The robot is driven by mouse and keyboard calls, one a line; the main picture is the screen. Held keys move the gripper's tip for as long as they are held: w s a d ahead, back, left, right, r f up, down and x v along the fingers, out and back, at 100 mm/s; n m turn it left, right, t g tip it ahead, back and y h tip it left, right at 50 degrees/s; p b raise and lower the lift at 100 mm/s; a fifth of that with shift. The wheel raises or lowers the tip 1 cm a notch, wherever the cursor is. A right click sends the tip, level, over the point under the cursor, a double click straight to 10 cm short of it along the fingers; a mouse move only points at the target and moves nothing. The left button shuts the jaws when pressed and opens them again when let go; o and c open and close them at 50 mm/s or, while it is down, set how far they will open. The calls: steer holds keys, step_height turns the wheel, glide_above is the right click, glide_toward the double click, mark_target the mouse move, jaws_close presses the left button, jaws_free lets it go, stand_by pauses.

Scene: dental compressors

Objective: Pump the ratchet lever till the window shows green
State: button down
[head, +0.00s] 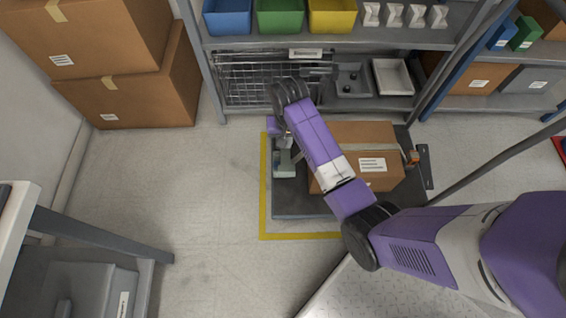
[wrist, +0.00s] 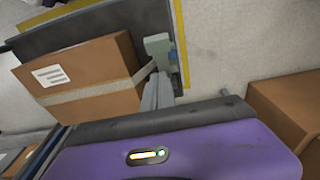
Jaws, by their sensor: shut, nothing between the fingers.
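A pale grey-green ratchet unit (head: 284,163) stands at the left edge of a dark platform (head: 290,205), beside a strapped cardboard box (head: 350,135). In the wrist view the unit (wrist: 158,45) is at the top centre, at the end of the pale strap (wrist: 95,92) across the box (wrist: 90,70). My gripper (head: 284,143) is over the unit, partly hidden by my arm. In the wrist view its narrow grey fingers (wrist: 157,92) are together and point at the unit. I cannot tell whether they touch it. The lever's position and window colour cannot be made out.
A yellow floor line (head: 263,190) borders the platform. A shelf with blue (head: 228,20), green (head: 280,18) and yellow (head: 332,18) bins stands behind. Stacked cartons (head: 140,85) are at the left, a bench (head: 100,235) at lower left. Floor between is clear.

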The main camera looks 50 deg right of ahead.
stand_by(0.3)
steer(key=b, duration=0.5)
glide_above(286, 168)
steer(key=d, duration=0.1)
steer(key=f, duration=1)
steer(key=shift+w+d+f, duration=0.1)
steer(key=shift+w+f, duration=0.3)
steer(key=shift+s+a+f+b, duration=0.15)
steer(key=shift+s+a+f, duration=0.1)
steer(key=shift+f, duration=0.2)
steer(key=shift+s+a+f+b, duration=0.15)
steer(key=shift+a+f, duration=0.05)
steer(key=shift+f, duration=0.25)
steer(key=shift+s+a+f, duration=0.2)
steer(key=shift+f, duration=0.3)
